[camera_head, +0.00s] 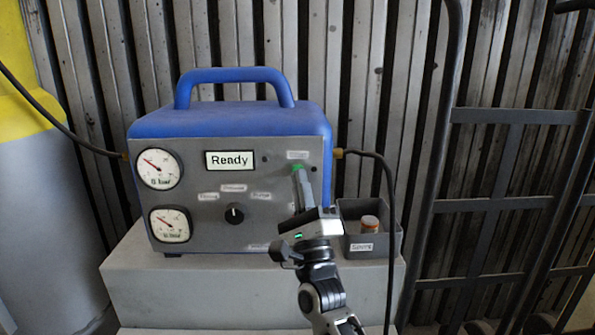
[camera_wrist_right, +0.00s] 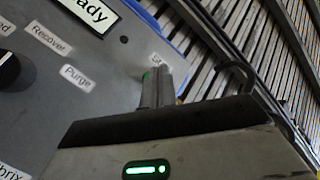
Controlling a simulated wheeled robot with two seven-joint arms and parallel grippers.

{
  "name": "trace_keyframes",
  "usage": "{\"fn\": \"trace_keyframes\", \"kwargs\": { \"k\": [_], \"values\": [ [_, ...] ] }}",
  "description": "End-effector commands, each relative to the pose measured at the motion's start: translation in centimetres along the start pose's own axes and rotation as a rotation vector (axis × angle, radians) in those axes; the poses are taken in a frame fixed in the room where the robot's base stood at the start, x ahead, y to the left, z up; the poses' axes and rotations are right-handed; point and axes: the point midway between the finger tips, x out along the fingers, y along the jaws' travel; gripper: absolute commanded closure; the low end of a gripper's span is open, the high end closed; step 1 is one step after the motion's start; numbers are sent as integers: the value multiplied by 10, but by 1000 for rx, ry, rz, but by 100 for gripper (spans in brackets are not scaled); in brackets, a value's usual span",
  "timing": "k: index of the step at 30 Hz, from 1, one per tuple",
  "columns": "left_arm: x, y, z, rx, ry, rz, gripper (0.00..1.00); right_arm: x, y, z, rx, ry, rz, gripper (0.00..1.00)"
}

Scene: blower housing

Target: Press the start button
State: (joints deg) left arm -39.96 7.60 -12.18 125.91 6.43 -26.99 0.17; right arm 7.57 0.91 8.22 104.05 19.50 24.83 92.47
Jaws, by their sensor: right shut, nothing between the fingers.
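The blue machine (camera_head: 230,124) has a grey front panel and stands on a grey block. Its display (camera_head: 229,160) reads "Ready". A green button (camera_head: 296,167) sits at the panel's upper right, under a small white label, and is mostly hidden by my fingers. Its green edge also shows in the right wrist view (camera_wrist_right: 146,76), beside the fingertips. My right gripper (camera_head: 299,172) is shut and empty, its fingertips at the button. I cannot tell whether they touch it. My left gripper is in neither view.
Two dial gauges (camera_head: 159,169) are on the panel's left, and a black knob (camera_head: 234,213) is in the middle. A small grey bin (camera_head: 372,244) holding a jar stands right of the machine. A black hose (camera_head: 388,190) hangs beside it. A dark metal rack (camera_head: 500,205) stands at the right.

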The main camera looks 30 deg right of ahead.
Motion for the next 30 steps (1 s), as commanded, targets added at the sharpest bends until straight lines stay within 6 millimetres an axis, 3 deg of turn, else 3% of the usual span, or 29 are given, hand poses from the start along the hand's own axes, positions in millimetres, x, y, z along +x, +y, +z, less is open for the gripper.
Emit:
{"fn": "trace_keyframes", "kwargs": {
  "k": [30],
  "values": [
    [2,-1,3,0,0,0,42,7,5,-5,0,0,0,100]
  ]
}}
